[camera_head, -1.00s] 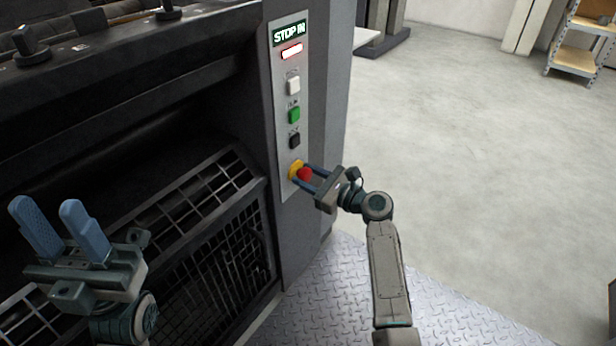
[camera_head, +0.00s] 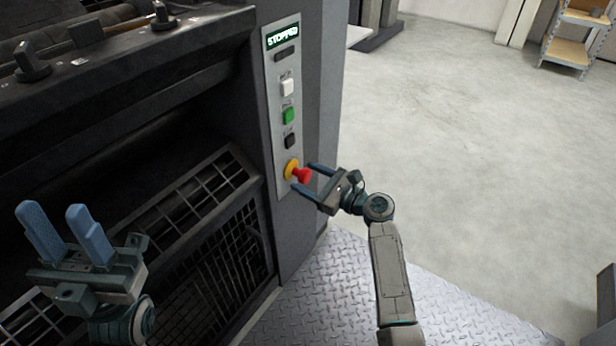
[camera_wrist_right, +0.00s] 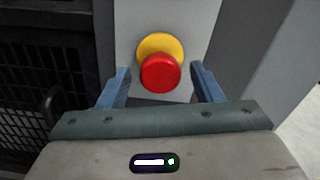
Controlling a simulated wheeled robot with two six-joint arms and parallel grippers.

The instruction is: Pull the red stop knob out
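The red stop knob (camera_head: 303,175) stands out from its yellow collar (camera_head: 291,169) at the bottom of the grey control panel, with a red stem showing. The panel's display (camera_head: 283,37) reads STOPPED. My right gripper (camera_head: 308,178) is open, its blue fingers on either side of the knob. In the right wrist view the knob (camera_wrist_right: 160,73) sits between the spread fingers, with a gap on both sides. My left gripper (camera_head: 58,228) is open and empty in front of the machine's lower grille.
Above the knob are a white button (camera_head: 287,87), a green button (camera_head: 288,115) and a black button (camera_head: 290,141). The dark machine (camera_head: 120,120) fills the left. Clear floor (camera_head: 450,150) lies to the right, with a shelf (camera_head: 572,40) far back.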

